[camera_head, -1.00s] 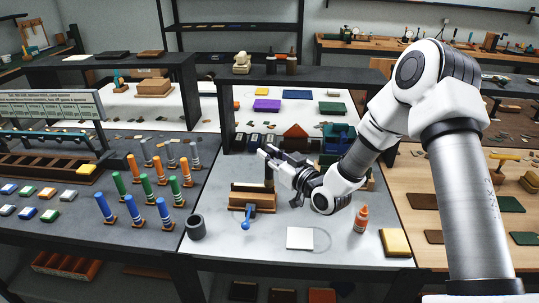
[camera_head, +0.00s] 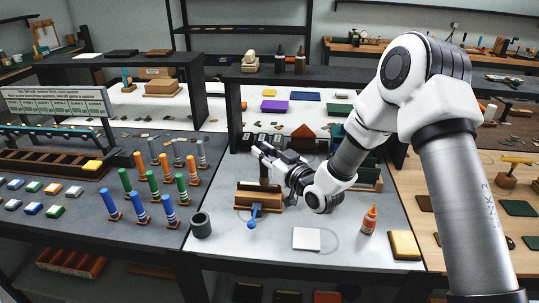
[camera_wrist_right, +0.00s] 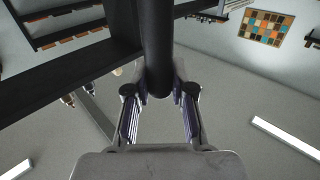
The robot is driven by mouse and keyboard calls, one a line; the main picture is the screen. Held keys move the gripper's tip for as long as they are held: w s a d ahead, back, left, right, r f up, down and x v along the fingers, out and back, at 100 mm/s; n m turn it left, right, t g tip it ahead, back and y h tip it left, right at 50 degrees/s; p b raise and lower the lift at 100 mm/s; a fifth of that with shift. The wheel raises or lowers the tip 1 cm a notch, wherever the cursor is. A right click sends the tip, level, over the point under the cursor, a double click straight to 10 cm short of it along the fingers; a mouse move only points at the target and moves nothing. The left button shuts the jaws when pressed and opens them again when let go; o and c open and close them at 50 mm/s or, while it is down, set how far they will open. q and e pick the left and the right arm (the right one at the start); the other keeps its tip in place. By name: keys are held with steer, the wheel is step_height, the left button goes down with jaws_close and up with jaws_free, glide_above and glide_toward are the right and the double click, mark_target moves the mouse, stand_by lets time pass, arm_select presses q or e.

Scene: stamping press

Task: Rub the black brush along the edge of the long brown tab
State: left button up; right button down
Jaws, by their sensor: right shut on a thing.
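My right gripper (camera_head: 263,156) is shut on a dark upright rod, which I take to be the black brush (camera_head: 264,172). In the right wrist view a black cylinder, the black brush (camera_wrist_right: 157,45), stands between the fingers (camera_wrist_right: 158,118). In the head view its lower end is over or behind a brown wooden stand (camera_head: 245,201); I cannot tell whether it touches. The long brown tab cannot be told apart from this stand at this size. My left gripper is not in view.
A blue-knobbed lever (camera_head: 253,220) is at the stand's front. A grey cup (camera_head: 201,226) stands left, a white pad (camera_head: 306,239) and an orange bottle (camera_head: 369,219) right. A yellow block (camera_head: 404,245) is farther right.

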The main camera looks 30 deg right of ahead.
steer(key=shift+w+a+b, duration=0.3)
steer(key=shift+w+a, duration=0.15)
steer(key=shift+a, duration=0.2)
steer(key=shift+w+a+b, duration=0.3)
steer(key=shift+w+a, duration=0.1)
steer(key=shift+a, duration=0.25)
steer(key=w+a, duration=0.1)
steer(key=a+b, duration=0.1)
steer(key=shift+w+a, duration=0.3)
steer(key=shift+w, duration=0.1)
step_height(320, 180, up, 5)
steer(key=p, duration=0.3)
